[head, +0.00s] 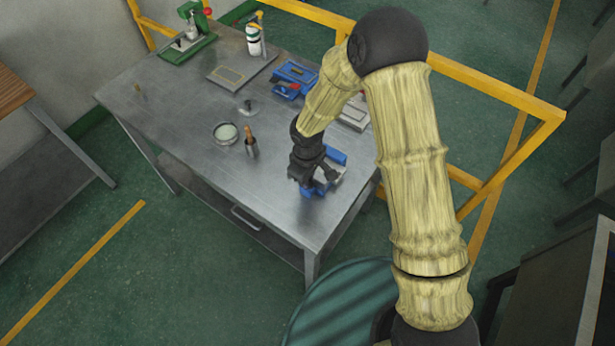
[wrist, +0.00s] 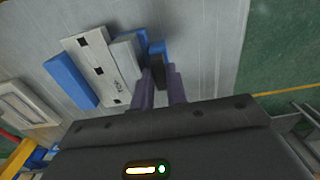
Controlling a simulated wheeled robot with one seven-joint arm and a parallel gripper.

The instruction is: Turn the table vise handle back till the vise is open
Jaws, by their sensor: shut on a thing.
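The table vise is blue with grey parts. Its blue end (head: 336,155) shows beside my gripper near the table's right front corner. In the wrist view, a blue block (wrist: 70,80) lies left of a pale plate (wrist: 92,66) with dark squares. A grey block (wrist: 128,50) and a smaller blue part (wrist: 155,48) lie right of it. My gripper (wrist: 160,84) has its two fingers shut on the dark vise handle (wrist: 158,70) at the vise's right end. My gripper (head: 312,182) hides much of the vise in the head view. I cannot tell the jaw gap.
A round dish (head: 225,133) and a brown-handled tool (head: 250,138) stand left of the vise. A blue device (head: 292,78), a grey plate (head: 240,75), a white bottle (head: 254,42) and a green press (head: 190,42) stand farther back. A yellow rail (head: 490,85) runs behind. The table's left front is clear.

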